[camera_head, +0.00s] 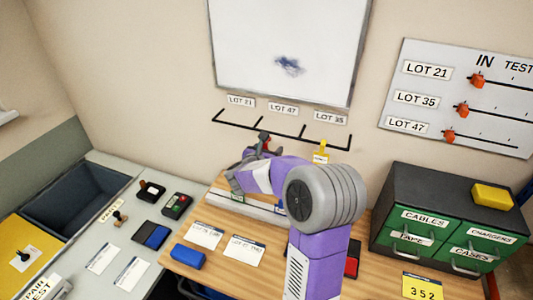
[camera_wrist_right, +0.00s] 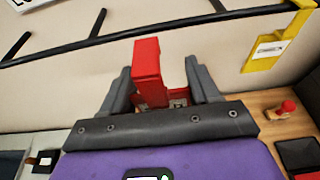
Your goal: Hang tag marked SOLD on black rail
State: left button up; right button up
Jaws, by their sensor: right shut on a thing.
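The black rail (camera_head: 283,132) runs along the wall below the whiteboard, with several short pegs. It also shows in the right wrist view (camera_wrist_right: 150,36). My right gripper (camera_head: 263,139) is up near the middle of the rail. In the right wrist view my right gripper (camera_wrist_right: 155,88) is shut on a red tag (camera_wrist_right: 147,70), which stands upright between the fingers, just below the rail bar. The tag's lettering cannot be read. A yellow tag (camera_head: 321,153) hangs at the rail's right part and also shows in the right wrist view (camera_wrist_right: 270,48). My left gripper is not in view.
Labels LOT 21 (camera_head: 240,101), LOT 47 (camera_head: 283,108) and LOT 35 (camera_head: 330,117) sit above the rail. A drawer cabinet (camera_head: 440,195) stands at right. The wooden desk (camera_head: 210,265) holds cards and a blue block (camera_head: 188,256). A grey bin (camera_head: 75,195) is at left.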

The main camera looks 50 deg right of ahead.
jog(key=x, duration=0.8)
jog(key=shift+d+r, duration=0.2)
jog(key=shift+r, duration=0.05)
dwell(0.5)
jog(key=o, duration=1.1)
